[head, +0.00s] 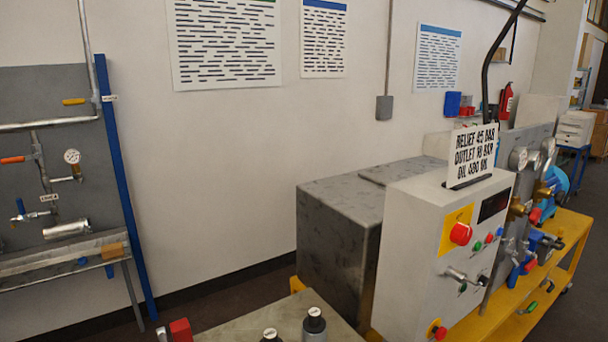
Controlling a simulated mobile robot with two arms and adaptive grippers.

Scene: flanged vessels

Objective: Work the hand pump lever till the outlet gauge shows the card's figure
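A white card (472,150) stands on top of the grey control box (405,225). It reads relief 45 bar, an outlet figure in bar whose second digit is unclear, and an oil line. Round gauges (518,158) sit on the panel right of the box, seen edge-on; their needles and labels cannot be read. A long dark bent bar (487,70) rises behind the card to the top edge; I cannot tell if it is the pump lever. Neither of my grippers is in view.
The box and panel stand on a yellow cart (515,300), beside a dark grey tank (335,225). A pipe board (55,150) stands left. The floor between is partly open.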

